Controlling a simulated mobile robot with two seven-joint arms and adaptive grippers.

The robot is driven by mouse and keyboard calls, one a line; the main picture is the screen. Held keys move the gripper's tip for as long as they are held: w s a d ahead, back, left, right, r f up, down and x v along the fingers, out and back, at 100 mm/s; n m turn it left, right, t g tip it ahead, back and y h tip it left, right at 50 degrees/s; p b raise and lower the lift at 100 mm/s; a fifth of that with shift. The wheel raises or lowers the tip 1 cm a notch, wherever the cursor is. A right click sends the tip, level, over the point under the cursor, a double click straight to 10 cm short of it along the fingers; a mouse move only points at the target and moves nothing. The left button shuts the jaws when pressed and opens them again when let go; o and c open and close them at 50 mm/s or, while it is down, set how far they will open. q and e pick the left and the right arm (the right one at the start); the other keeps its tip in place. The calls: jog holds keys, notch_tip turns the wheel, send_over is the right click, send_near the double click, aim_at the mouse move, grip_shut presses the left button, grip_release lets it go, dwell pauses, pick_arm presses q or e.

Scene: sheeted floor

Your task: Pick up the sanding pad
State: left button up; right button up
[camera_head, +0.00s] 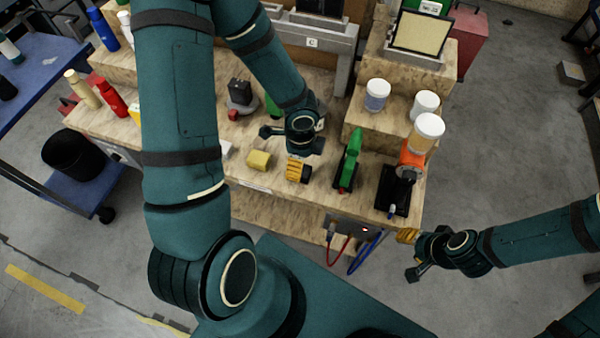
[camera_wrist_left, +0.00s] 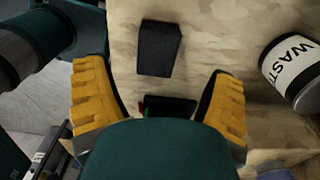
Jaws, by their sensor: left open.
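My left gripper (camera_head: 282,152) is over the wooden workbench in the head view. In the left wrist view its yellow ribbed fingers (camera_wrist_left: 160,75) are wide apart with nothing gripped. A dark flat-looking block (camera_wrist_left: 160,45) lies on the wood ahead, between the fingertip lines and apart from them. It may be the sanding pad; I cannot tell for sure. A second dark object (camera_wrist_left: 170,105) with red and green bits is partly hidden behind my wrist. My right gripper (camera_head: 411,255) is empty, fingers apart, beyond the bench's right corner.
A can labelled WASTE (camera_wrist_left: 294,70) stands right in the left wrist view. A green tool (camera_head: 350,158) and an orange tool (camera_head: 410,160) stand right of my left gripper. Jars (camera_head: 377,95) sit on wooden steps. Red and blue cables (camera_head: 362,252) hang at the front.

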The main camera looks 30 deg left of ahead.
pick_arm(q)
notch_tip(320, 180, down, 5)
jog(key=shift+s+f+b, duration=0.15)
jog(key=shift+b, duration=0.85)
jog(key=c, duration=1.4)
jog(key=shift+o, duration=0.2)
notch_tip(320, 180, up, 10)
jog(key=p, duration=0.4)
jog(key=o, duration=0.5)
jog(key=shift+c, duration=1.4)
